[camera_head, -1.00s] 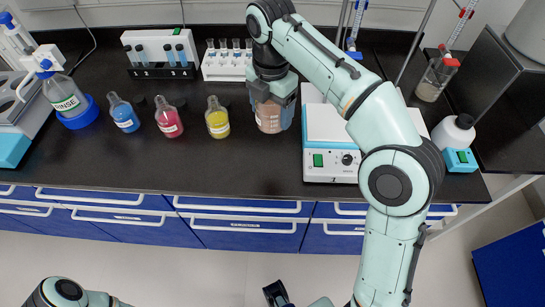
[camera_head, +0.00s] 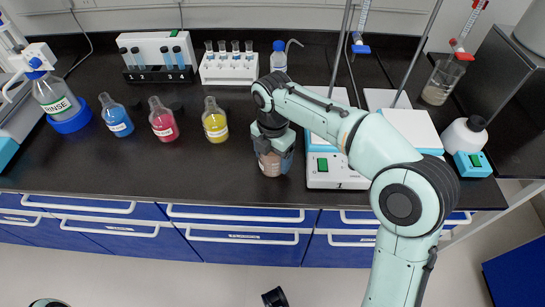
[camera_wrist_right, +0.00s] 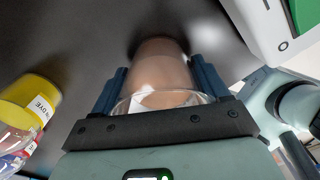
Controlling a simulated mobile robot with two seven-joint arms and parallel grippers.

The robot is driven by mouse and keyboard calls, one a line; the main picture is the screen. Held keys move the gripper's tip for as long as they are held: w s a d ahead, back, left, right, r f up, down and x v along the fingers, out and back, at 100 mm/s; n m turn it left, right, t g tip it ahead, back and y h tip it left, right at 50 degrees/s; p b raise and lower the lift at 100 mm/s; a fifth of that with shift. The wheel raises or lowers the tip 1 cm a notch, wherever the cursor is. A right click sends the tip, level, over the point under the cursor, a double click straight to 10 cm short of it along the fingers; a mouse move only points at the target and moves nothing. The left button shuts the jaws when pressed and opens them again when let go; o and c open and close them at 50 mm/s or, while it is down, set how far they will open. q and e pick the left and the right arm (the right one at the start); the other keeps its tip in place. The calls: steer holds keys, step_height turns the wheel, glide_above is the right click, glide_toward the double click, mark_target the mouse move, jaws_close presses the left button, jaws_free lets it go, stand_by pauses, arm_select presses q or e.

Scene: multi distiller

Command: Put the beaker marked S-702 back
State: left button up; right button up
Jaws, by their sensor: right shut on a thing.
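My right gripper (camera_head: 272,150) is shut on a beaker (camera_head: 271,166) with a brownish-pink content. The beaker hangs upright between the fingers, low over the black counter, left of the front hot plate (camera_head: 336,173). I cannot tell whether its base touches the counter. In the right wrist view the beaker (camera_wrist_right: 160,72) sits between the two dark blue fingers, with a white label patch on its side. No marking on it can be read. Another beaker (camera_head: 436,90) with greyish content stands at the back right, under a burette.
Yellow (camera_head: 215,124), red (camera_head: 163,125) and blue (camera_head: 117,121) dye flasks stand to the left on the black counter (camera_head: 200,175). A second hot plate (camera_head: 412,130), stand rods and a white bottle (camera_head: 463,135) are to the right. A wash bottle (camera_head: 279,55) stands behind.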

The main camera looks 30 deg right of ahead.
steer(key=shift+f, duration=0.15)
steer(key=o, duration=1.2)
arm_select(q)
steer(key=r+p, duration=0.1)
steer(key=p, duration=0.1)
steer(key=s+r+p, duration=0.1)
steer(key=r+p, duration=0.1)
steer(key=shift+s+r+g, duration=0.1)
steer(key=shift+s+g, duration=0.1)
steer(key=shift+g, duration=0.1)
arm_select(e)
steer(key=shift+o, duration=0.2)
step_height(320, 180, up, 12)
